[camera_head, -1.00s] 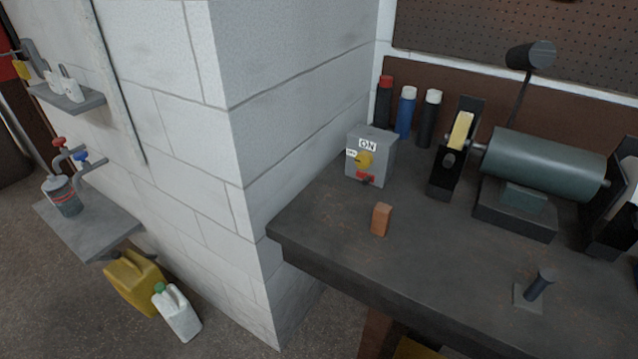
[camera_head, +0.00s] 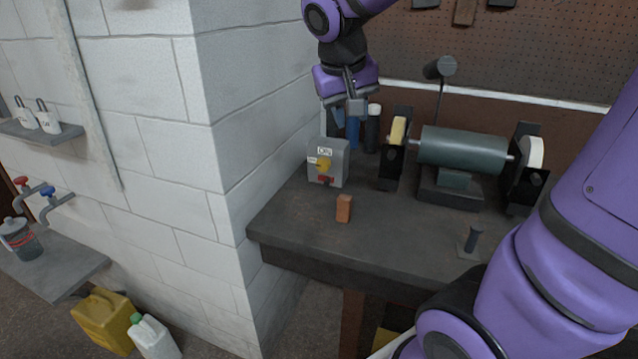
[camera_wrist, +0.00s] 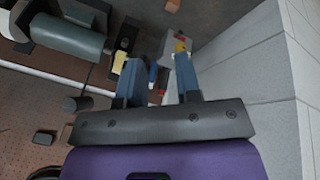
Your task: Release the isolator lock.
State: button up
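The grey isolator box (camera_head: 341,163) stands on the bench by the wall corner, with an "ON" label on its face. It has a yellow knob (camera_head: 323,164) and a red lock part (camera_head: 325,180) below it. My gripper (camera_head: 346,119) hangs above and behind the box, in front of the bottles, apart from the box. In the wrist view, my gripper (camera_wrist: 157,60) has its two blue fingers spread with nothing held between them. The isolator box (camera_wrist: 168,46) shows small beyond the fingertips, its yellow knob (camera_wrist: 180,47) near the right fingertip.
An orange-brown block (camera_head: 344,208) stands on the bench (camera_head: 300,233) in front of the box. A grinder (camera_head: 460,148) with a lamp (camera_head: 438,67) stands to the right. Several bottles (camera_head: 372,128) stand behind the box. A white block wall (camera_head: 235,110) rises on the left.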

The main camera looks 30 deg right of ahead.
jog(key=w+d+f+m+g+h, duration=0.1)
jog(key=w+d+f+h, duration=0.1)
jog(key=w+f, duration=0.55)
jog(key=w+d+f+m+g+h, duration=0.15)
jog(key=w+f, duration=0.25)
jog(key=w, duration=0.6)
jog(key=m+t+h, duration=0.1)
jog(key=t+h, duration=0.1)
jog(key=h, duration=0.2)
send_near(325, 181)
jog(key=shift+g, duration=0.25)
jog(key=x, duration=0.8)
jog(key=shift+d+f, duration=0.15)
jog(key=shift+f, duration=0.15)
